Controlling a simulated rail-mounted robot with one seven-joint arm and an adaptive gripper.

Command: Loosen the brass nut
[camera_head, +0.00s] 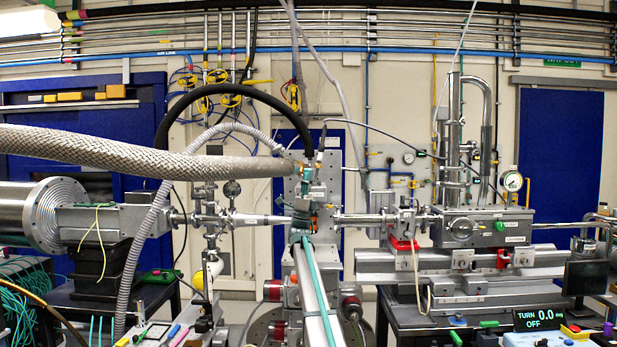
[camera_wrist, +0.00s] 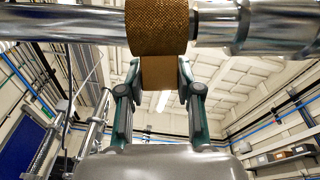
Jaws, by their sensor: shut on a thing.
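The brass nut (camera_wrist: 157,25) is a brown-gold, knurled collar on a horizontal silver tube, at the top middle of the wrist view. A flat brown part (camera_wrist: 159,72) hangs directly below it, between the fingers. My gripper (camera_wrist: 159,85) comes up from below, with one finger on each side of this part, shut on the nut. In the head view my gripper (camera_head: 303,205) is at the beam pipe in the middle of the picture. The nut is mostly hidden there behind my gripper and arm.
The beam pipe (camera_head: 262,219) runs left and right of my gripper. A thick braided hose (camera_head: 150,155) and a black hose (camera_head: 235,89) arch close above it. Valves and gauges (camera_head: 512,181) stand at the right.

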